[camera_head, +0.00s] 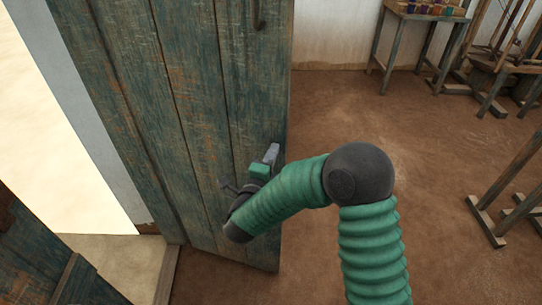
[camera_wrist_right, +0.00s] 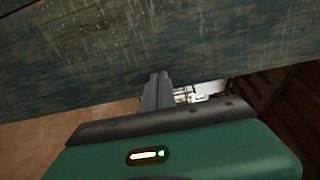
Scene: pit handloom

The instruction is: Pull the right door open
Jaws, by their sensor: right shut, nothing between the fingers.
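The right door (camera_head: 185,110), a tall leaf of weathered teal planks, stands swung at an angle to the doorway, with a gap at its left. A dark metal handle (camera_head: 259,14) is at its upper right, near the free edge. My right gripper (camera_head: 272,153) is shut and empty, low by the door's face near that edge, well below the handle. In the right wrist view, the closed grey fingers (camera_wrist_right: 156,90) are close to the door's planks (camera_wrist_right: 130,45); whether they touch cannot be told. My left gripper is not in view.
Another dark plank door (camera_head: 45,255) shows at lower left, beside a pale sill (camera_head: 115,262). Bright ground lies beyond the opening. At right, the brown earth floor is clear up to a small table (camera_head: 430,14) and wooden loom frames (camera_head: 510,195).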

